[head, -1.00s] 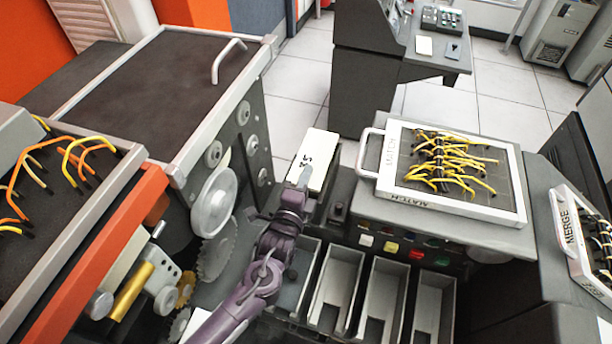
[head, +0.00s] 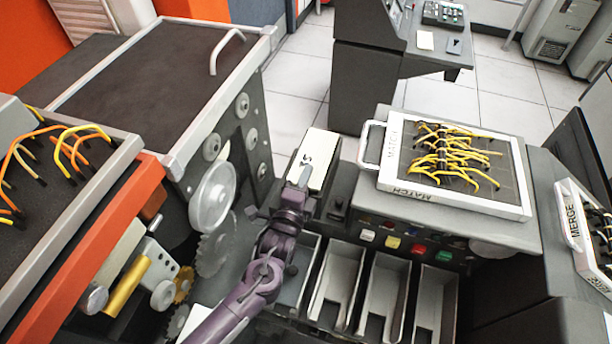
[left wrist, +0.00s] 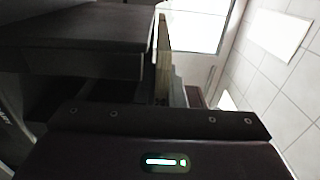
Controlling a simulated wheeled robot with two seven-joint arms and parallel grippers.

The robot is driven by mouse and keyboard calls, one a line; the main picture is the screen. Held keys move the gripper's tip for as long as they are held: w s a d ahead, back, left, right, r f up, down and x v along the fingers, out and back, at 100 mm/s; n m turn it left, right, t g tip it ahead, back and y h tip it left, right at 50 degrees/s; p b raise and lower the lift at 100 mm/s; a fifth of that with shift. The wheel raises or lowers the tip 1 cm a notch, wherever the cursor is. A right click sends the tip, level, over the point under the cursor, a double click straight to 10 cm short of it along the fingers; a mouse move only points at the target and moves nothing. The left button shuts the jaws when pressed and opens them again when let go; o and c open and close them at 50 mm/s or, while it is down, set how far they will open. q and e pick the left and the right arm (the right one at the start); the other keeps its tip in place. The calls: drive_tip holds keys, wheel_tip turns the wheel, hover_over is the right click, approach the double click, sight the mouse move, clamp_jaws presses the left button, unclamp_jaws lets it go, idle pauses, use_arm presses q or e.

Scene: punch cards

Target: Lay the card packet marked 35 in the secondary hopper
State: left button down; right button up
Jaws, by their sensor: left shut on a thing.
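A white card packet (head: 321,152) with dark marking is near the middle of the head view, over a dark grey housing (head: 331,190). One digit looks like a 5; the rest is hidden by my finger. My left gripper (head: 303,177) is shut on the packet's near left part. The left wrist view shows a thin pale edge of the packet (left wrist: 162,50) beyond the gripper. I cannot tell whether the packet rests on the housing or hangs just above it. No hopper label is readable. My right gripper is not in view.
Several open metal bins (head: 335,288) stand in a row to the right of my left arm. A MATCH plugboard (head: 385,165) sits behind coloured buttons. A MERGE plugboard (head: 575,235) is at far right. A machine with gears and a handwheel (head: 213,197) stands close on the left.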

use_arm(q)
drive_tip(key=shift+f+b, duration=3)
drive_tip(key=shift+f, duration=1.05)
drive_tip(key=c, duration=1.5)
unclamp_jaws()
drive_tip(key=shift+o, duration=0.2)
drive_tip(key=shift+s, duration=0.1)
